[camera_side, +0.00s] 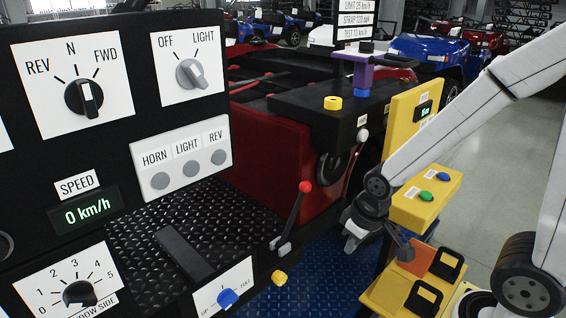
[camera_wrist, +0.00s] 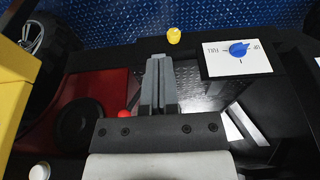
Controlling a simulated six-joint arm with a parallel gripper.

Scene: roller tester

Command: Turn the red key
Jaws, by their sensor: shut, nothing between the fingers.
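I cannot make out a red key in either view. The clearest small red part is the ball on a black lever (camera_side: 305,187), at the right edge of the black control console. The red ball also shows in the wrist view (camera_wrist: 123,114), left of my fingers and partly hidden by the gripper body. My gripper (camera_side: 352,243) is to the right of the lever in the side view, apart from it and pointing down. In the wrist view my gripper's fingers (camera_wrist: 158,62) are together and hold nothing.
A blue knob (camera_side: 228,298) sits on a white plate, with a yellow knob (camera_side: 279,277) nearby. A yellow post with a button box (camera_side: 425,197) and a yellow tray with black handles (camera_side: 383,297) stand close to my arm. The console (camera_side: 130,140) fills the left.

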